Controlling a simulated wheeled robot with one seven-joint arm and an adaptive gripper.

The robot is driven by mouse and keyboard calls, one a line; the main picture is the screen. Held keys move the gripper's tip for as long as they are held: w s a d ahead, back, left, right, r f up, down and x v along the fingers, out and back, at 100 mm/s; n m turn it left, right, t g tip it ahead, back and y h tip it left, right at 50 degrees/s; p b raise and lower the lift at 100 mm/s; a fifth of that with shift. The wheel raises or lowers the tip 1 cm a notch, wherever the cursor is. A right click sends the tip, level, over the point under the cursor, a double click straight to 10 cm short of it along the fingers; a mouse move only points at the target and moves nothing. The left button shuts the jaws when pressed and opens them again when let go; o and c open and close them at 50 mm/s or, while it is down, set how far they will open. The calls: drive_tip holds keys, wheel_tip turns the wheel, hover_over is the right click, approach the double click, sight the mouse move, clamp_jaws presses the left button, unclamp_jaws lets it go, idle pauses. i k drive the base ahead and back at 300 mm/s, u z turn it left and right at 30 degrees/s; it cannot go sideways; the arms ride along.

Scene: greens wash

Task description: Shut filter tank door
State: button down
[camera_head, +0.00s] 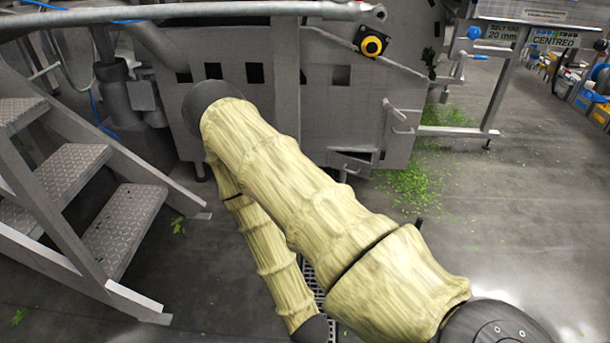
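The grey metal washing machine body (290,110) stands ahead, partly hidden behind my arm. At its right end is a grey panel (402,145) with small bar handles (403,129); it may be the filter tank door, but I cannot tell for sure. Left of it, low down, a small tilted flap (352,163) stands out over a dark gap. I cannot tell how far either one is open. My arm in its yellowish sleeve crosses the middle and bends back down; its far end leaves the picture at the bottom, so my gripper is out of view.
Metal steps (125,225) with a railing stand at the left. A yellow and black button (372,46) is on the machine. Green leaf scraps (415,185) lie on the floor by the panel. A steel frame (500,85) stands at the right. The floor at the right front is clear.

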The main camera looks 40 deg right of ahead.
sight(356, 166)
drive_tip(key=z, duration=0.25)
drive_tip(key=i, duration=0.9)
drive_tip(key=z, duration=1.35)
drive_tip(key=i, duration=0.85)
drive_tip(key=z, duration=1)
